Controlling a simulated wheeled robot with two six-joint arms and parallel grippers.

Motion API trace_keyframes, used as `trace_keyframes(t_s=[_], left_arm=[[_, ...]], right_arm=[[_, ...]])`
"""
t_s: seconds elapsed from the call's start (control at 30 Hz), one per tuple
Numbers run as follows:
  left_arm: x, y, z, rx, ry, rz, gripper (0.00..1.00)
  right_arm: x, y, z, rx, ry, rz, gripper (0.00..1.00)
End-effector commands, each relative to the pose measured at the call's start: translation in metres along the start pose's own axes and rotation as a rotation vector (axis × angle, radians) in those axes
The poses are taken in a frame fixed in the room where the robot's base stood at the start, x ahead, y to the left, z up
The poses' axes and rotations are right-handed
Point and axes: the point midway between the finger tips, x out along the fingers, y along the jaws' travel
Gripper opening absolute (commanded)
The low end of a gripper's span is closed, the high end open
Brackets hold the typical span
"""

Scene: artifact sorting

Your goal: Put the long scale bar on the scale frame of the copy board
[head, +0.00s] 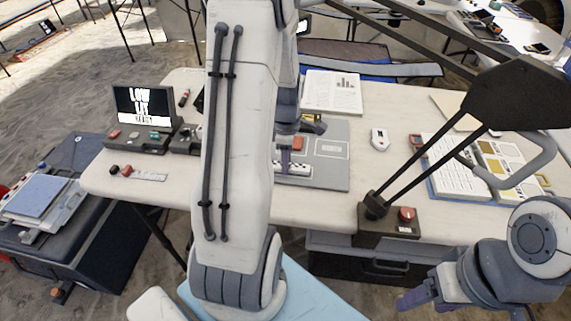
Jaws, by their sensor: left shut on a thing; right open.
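The copy board (335,172) is a grey board lying on the table, right of the white arm link, with lettering on its right part. A pale strip with dark marks, the long scale bar (298,169), is at the board's lower left part. My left gripper (285,168) reaches down over it and is shut on it. The arm link hides the board's left side and part of the bar. The scale frame cannot be made out, and I cannot tell whether the bar touches the board. My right gripper (412,300) is open and empty in front of the table, low at the right.
A shorter pale bar (149,176) and dark and red knobs lie at the table's left front. A screen device (146,108) stands behind them. A lamp base with a red button (406,215), a white handheld device (379,139) and an open binder (455,165) are at the right.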

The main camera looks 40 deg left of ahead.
Motion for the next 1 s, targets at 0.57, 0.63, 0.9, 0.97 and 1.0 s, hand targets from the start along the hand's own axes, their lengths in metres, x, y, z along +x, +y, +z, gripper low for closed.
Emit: trace_keyframes(t_s=[0.57,0.63,0.9,0.97,1.0], left_arm=[[0.003,0.000,-0.001,-0.002,0.000,-0.001,0.64],[0.002,0.000,-0.001,-0.002,0.000,0.000,0.64],[-0.034,0.001,-0.001,-0.002,0.000,0.005,0.64],[-0.045,0.001,-0.001,-0.002,0.000,0.005,0.64],[-0.051,0.001,-0.001,-0.002,0.000,0.004,0.64]], right_arm=[[0.000,0.000,0.000,0.000,0.001,0.000,0.64],[0.000,0.000,0.000,0.000,0.001,0.000,0.64],[-0.008,-0.001,-0.001,0.000,0.001,0.000,0.64],[-0.010,-0.001,-0.001,0.000,0.001,0.000,0.64],[-0.011,-0.001,-0.001,0.000,0.001,0.000,0.64]])
